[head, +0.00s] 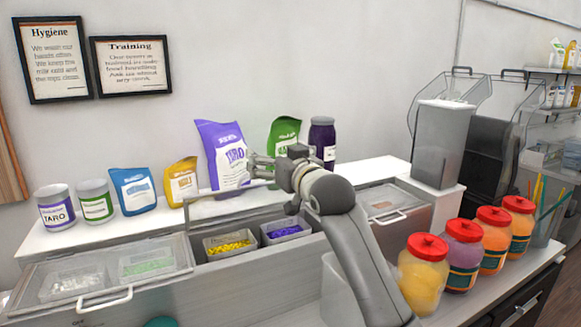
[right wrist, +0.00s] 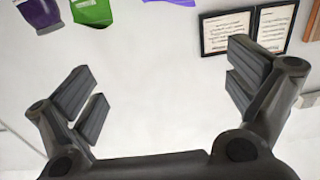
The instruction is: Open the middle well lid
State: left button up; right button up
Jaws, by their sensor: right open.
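The middle well (head: 258,240) is uncovered, with a tub of yellow pieces (head: 229,245) and a tub of purple pieces (head: 286,231) showing inside. Its clear lid (head: 212,208) appears raised, tilted back against the rear shelf, with a pale handle bar (head: 222,189) along its upper edge. My right gripper (head: 253,168) is above the handle's right end, in front of the purple taro bag (head: 222,155). In the right wrist view its fingers (right wrist: 165,80) are spread wide with nothing between them. My right arm hides the well's right end. My left gripper is out of view.
The left well lid (head: 105,275) and the right well lid (head: 388,203) are down. Bags and jars line the rear shelf (head: 110,234) close to my gripper. Red-lidded jars (head: 424,273) stand right of my arm, with a grey machine (head: 441,145) behind them.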

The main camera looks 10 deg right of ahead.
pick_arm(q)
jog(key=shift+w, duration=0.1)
pick_arm(e)
jog(key=v, duration=1)
